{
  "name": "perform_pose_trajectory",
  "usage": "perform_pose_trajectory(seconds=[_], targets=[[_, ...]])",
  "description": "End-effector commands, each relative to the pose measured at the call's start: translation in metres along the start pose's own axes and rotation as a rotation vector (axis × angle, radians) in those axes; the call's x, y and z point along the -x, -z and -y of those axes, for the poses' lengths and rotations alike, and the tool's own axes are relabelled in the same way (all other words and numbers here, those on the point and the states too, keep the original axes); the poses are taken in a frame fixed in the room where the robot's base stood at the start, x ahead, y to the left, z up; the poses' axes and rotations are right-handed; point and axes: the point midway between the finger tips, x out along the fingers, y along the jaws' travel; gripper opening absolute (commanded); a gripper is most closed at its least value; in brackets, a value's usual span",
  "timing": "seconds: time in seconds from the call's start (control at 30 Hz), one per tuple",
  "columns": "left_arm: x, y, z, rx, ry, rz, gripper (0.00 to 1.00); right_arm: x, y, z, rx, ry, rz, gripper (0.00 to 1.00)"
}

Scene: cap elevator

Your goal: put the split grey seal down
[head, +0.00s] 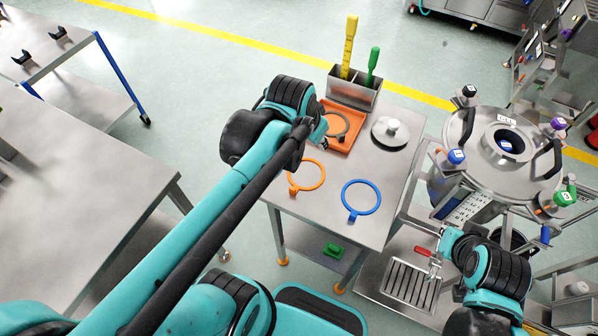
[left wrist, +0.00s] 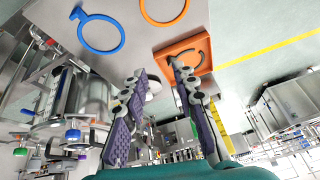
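The split grey seal (head: 338,124) lies in the orange tray (head: 357,116) on the small metal table, partly hidden by my left arm in the head view. In the left wrist view, the seal (left wrist: 183,56) shows as a dark ring in the tray (left wrist: 205,45). My left gripper (left wrist: 158,69) is open, with a clear gap between its fingers. One fingertip overlaps the seal's near edge in this view; I cannot tell whether it touches. My right gripper (head: 437,255) is low at the right, by a red-handled metal part (head: 423,251); its fingers are unclear.
An orange ring (head: 308,175), a blue ring (head: 361,197) and a knobbed metal lid (head: 390,131) share the table. A metal bin (head: 353,93) holding yellow and green tools stands behind the tray. A round steel vessel (head: 500,150) stands right of the table.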

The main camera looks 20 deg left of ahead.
Motion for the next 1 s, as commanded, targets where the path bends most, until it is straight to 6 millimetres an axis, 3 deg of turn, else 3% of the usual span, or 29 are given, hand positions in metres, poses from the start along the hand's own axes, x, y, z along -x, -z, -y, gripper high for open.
perform_pose_trajectory(seconds=[0.03, 0.1, 0.3, 0.73, 1.0], targets=[[0.004, -0.021, -0.005, 0.038, 0.010, -0.027, 0.28, 0.000, 0.000, 0.000, 0.000, 0.000, 0.000, 0.00], [0.007, -0.043, -0.009, 0.095, 0.021, -0.064, 0.28, 0.000, 0.000, 0.000, 0.000, 0.000, 0.000, 0.00], [0.005, -0.084, -0.017, 0.204, 0.038, -0.140, 0.28, 0.000, 0.000, 0.000, 0.000, 0.000, 0.000, 0.00], [0.002, -0.093, -0.019, 0.233, 0.040, -0.158, 0.28, -0.001, -0.001, 0.000, 0.000, 0.000, 0.000, 0.00], [-0.025, -0.106, -0.022, 0.232, 0.040, -0.158, 0.28, -0.025, -0.018, 0.000, 0.000, 0.000, 0.000, 0.00]])
